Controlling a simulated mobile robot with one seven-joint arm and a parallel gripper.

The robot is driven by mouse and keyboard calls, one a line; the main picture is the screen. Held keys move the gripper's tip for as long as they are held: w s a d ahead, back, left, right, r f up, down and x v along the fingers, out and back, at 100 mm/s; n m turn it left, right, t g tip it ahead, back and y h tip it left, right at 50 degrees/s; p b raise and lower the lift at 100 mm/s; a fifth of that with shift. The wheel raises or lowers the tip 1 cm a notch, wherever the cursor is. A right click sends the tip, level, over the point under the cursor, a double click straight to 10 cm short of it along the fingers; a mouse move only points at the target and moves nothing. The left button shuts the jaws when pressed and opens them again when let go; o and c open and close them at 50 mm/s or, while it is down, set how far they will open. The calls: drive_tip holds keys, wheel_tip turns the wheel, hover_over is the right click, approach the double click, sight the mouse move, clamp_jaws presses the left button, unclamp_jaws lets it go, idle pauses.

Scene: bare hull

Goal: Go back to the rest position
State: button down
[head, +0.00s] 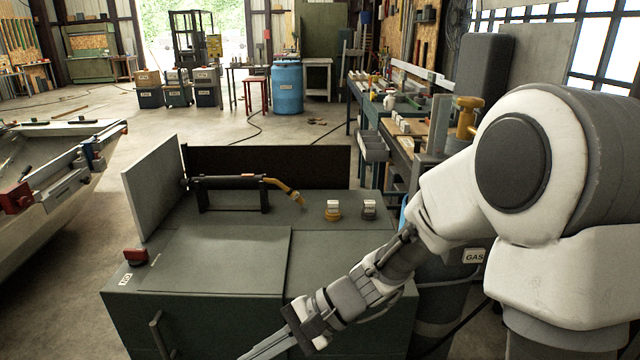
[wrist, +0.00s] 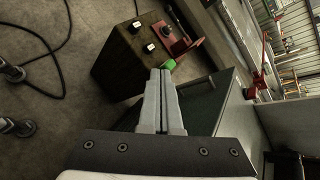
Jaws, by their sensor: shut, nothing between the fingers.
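My gripper (head: 268,350) is at the bottom of the head view, at the end of my arm reaching down and left from the right side. Its fingertips are near the lower edge of the picture, in front of the green cabinet (head: 200,258). In the wrist view my gripper (wrist: 161,75) shows its two fingers together with nothing between them. Behind the fingertips a brown box with knobs (wrist: 128,62) stands on the floor, with a green piece by the tips. I cannot tell whether the fingers touch anything.
A boat hull (head: 60,180) stands at the left. A workbench (head: 410,125), a blue barrel (head: 287,88) and a gas container (head: 450,285) stand beyond or right. Cables (wrist: 55,70) lie on the floor.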

drive_tip(key=s+d+r+n+t+h, duration=0.4)
drive_tip(key=d+r+h, duration=0.2)
drive_tip(key=d, duration=0.6)
drive_tip(key=s+d+r+n+t+h, duration=0.4)
drive_tip(key=d+r, duration=0.3)
drive_tip(key=d, duration=0.5)
wheel_tip(320, 180, up, 14)
drive_tip(key=m+h+p, duration=0.1)
drive_tip(key=p, duration=1.3)
drive_tip(key=shift+f, duration=0.15)
drive_tip(key=shift+w+d, duration=0.1)
